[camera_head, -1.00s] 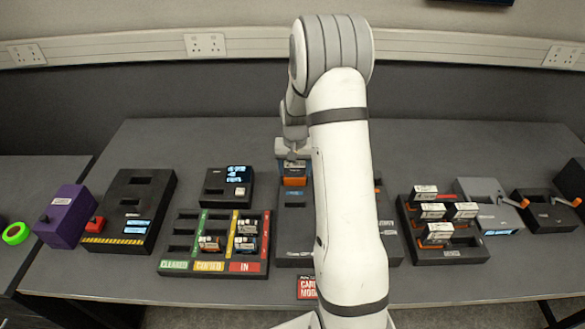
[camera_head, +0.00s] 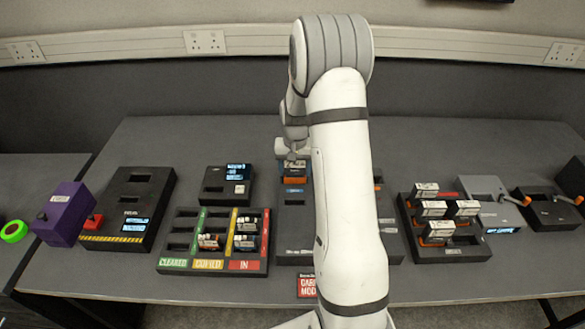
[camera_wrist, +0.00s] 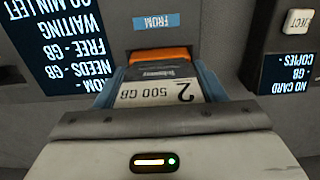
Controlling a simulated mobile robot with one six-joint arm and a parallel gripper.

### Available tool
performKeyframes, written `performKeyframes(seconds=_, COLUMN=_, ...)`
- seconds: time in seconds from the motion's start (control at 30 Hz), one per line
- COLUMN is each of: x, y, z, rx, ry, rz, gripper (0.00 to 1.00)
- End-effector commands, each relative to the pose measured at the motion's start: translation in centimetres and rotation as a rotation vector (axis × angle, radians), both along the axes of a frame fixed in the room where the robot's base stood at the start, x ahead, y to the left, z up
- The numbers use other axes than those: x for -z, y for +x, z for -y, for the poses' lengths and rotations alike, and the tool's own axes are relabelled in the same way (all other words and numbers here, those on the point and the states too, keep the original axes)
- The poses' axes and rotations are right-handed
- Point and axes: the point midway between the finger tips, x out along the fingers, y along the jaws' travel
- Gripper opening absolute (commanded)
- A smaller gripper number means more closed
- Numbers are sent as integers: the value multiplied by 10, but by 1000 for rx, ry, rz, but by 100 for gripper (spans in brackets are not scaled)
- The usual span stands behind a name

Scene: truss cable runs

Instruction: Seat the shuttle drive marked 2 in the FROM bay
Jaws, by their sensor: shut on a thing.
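The shuttle drive (camera_wrist: 160,92) has a white label reading 2 and 500 GB, upside down in the wrist view, and an orange far end. My gripper (camera_wrist: 163,82) is shut on it, with a blue-grey finger along each side. The FROM bay's blue label (camera_wrist: 156,22) lies just beyond the orange end, in line with the drive. A dark opening edge shows around that end; how far it is inside, I cannot tell. In the head view my gripper (camera_head: 294,160) holds the drive (camera_head: 293,180) behind the FROM label (camera_head: 294,190); my arm hides part of the console.
A rack with CLEARED, COPIED and IN lanes (camera_head: 207,265) stands left. Another rack of drives (camera_head: 455,251) stands right. Left are a black device (camera_head: 105,230) and a purple box (camera_head: 66,212).

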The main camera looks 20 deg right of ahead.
Motion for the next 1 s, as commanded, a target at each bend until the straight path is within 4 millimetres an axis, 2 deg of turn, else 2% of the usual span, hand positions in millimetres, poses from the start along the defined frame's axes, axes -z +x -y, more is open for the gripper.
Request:
performKeyframes(seconds=0.57, x=3, y=0, z=0, rx=0, ry=0, rz=1, gripper=31)
performKeyframes(seconds=1.0, x=13, y=0, z=0, rx=0, ry=0, rz=1, gripper=31)
